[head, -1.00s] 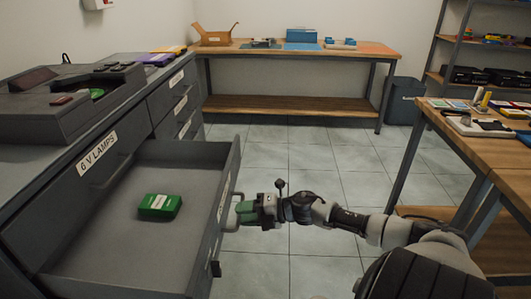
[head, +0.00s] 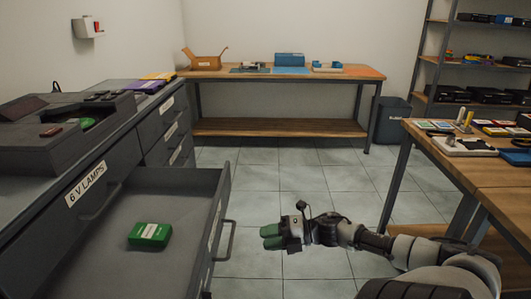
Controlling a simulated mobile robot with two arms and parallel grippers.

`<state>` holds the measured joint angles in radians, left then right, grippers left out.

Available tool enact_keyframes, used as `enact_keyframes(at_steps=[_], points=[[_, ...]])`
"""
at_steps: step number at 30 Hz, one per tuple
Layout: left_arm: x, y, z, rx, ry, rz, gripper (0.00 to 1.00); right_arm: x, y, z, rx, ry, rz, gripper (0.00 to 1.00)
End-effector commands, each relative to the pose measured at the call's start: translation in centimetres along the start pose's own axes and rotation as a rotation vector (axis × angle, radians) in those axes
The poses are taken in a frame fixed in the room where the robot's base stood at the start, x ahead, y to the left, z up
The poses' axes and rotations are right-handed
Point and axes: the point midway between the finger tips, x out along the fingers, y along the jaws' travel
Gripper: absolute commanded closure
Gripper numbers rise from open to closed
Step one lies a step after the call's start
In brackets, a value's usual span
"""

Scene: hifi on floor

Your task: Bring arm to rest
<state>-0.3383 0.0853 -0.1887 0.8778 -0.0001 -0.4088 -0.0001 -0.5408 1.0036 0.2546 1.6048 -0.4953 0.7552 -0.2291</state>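My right arm comes in from the lower right. Its gripper (head: 268,237), with green fingertips, is over the tiled floor just right of the open drawer's handle (head: 225,240), with a gap between them. The two fingertips look close together, and I cannot tell whether they are open or shut. No object shows in them. My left arm and gripper are not in view.
The open drawer (head: 150,198), labelled 6 V LAMPS, holds a green box (head: 150,235). A wooden workbench (head: 465,170) is at right, with a shelf unit behind. A back bench (head: 285,74) and dark bin (head: 392,120) stand beyond clear floor.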

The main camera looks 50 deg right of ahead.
Motion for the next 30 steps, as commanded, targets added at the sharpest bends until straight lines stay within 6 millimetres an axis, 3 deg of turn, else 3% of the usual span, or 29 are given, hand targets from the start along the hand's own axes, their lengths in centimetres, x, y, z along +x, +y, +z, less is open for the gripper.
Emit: enact_keyframes(at_steps=[10, 14, 17, 20, 24, 26, 30], points=[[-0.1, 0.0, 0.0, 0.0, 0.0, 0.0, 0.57, -0.1, -0.2, 0.1, 0.01, -0.01, 0.0, 0.64], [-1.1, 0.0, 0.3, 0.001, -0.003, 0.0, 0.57, -1.1, -2.9, 1.3, 0.136, -0.136, 0.0, 0.64], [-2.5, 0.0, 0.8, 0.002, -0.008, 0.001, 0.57, -2.9, -8.1, 2.1, 0.343, -0.335, -0.013, 0.64], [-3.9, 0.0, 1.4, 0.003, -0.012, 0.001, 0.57, -4.6, -15.2, 0.8, 0.596, -0.553, -0.053, 0.64], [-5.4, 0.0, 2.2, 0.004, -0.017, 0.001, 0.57, -5.9, -24.5, -4.6, 0.914, -0.798, -0.149, 0.64], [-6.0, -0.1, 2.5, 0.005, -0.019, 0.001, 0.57, -6.1, -27.8, -7.8, 1.033, -0.883, -0.202, 0.64], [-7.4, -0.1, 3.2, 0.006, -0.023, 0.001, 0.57, -5.9, -33.8, -16.9, 1.285, -1.05, -0.349, 0.64]])
